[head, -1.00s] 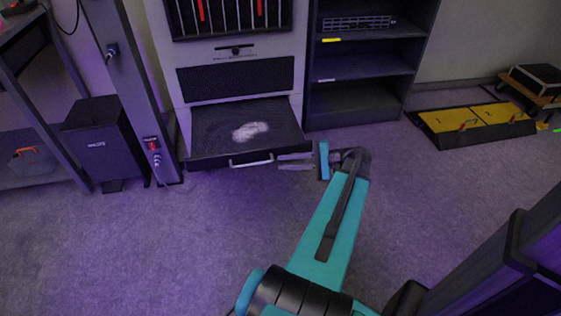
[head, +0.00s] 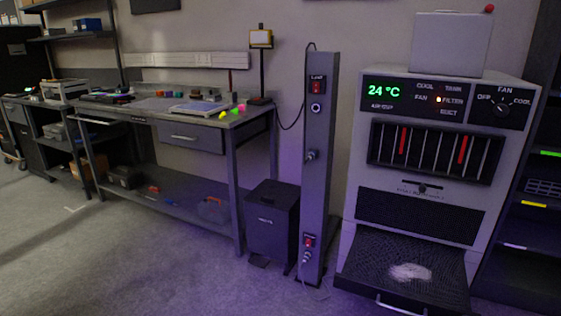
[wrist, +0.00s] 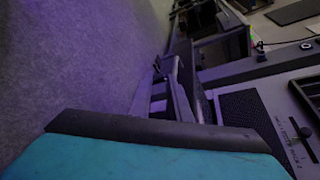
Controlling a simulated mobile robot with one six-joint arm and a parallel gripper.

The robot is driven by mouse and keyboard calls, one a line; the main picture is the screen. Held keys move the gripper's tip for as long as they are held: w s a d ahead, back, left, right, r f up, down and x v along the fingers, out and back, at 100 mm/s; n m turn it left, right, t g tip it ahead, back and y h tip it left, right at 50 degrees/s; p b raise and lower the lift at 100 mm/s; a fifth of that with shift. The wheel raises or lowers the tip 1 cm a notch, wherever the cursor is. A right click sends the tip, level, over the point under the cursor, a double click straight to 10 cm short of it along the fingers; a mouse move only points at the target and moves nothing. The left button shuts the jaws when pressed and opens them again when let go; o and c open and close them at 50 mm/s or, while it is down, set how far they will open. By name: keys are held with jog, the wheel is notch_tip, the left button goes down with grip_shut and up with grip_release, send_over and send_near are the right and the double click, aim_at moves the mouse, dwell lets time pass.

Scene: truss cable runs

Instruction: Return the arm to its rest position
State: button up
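My arm and gripper do not show in the head view. In the wrist view, the teal body of my gripper with its dark edge fills the bottom. Two grey fingers of my gripper (wrist: 167,92) reach up from it with a gap between them, and I see nothing held. The grey cooling unit (head: 430,180) stands at the right of the head view, its panel reading 24 °C. Its front tray (head: 370,262) is down, with a pale dust patch (head: 410,272) on it. The unit's dark grille (wrist: 245,115) shows beside the gripper in the wrist view.
A grey post (head: 318,180) with switches and plugs stands left of the unit, beside a black box (head: 272,222). A workbench (head: 185,118) with small items is further left. Dark shelving (head: 530,225) stands at the right edge. The floor (head: 130,260) in front is clear.

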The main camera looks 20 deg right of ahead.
jog(key=w+a+f+n+g+p, duration=0.1)
jog(key=a+f+n+g+p, duration=0.15)
jog(key=a, duration=0.55)
jog(key=w+a+f+n+g+p, duration=0.1)
jog(key=a+f+g+p, duration=0.25)
jog(key=a, duration=0.45)
jog(key=w+a+f+n+g+p, duration=0.2)
jog(key=a+g+p, duration=0.15)
jog(key=a, duration=0.55)
jog(key=s+a+f+n+g+h+p, duration=0.2)
jog(key=s+a+n+g+h+p, duration=0.5)
jog(key=s+a+n+p, duration=0.4)
jog(key=shift+s+a+n+g+h, duration=0.35)
jog(key=shift+s+a+n+h, duration=0.35)
jog(key=shift+s+a, duration=1.25)
jog(key=shift+s+d+f, duration=0.1)
jog(key=shift+s+d, duration=0.05)
jog(key=shift+d, duration=0.05)
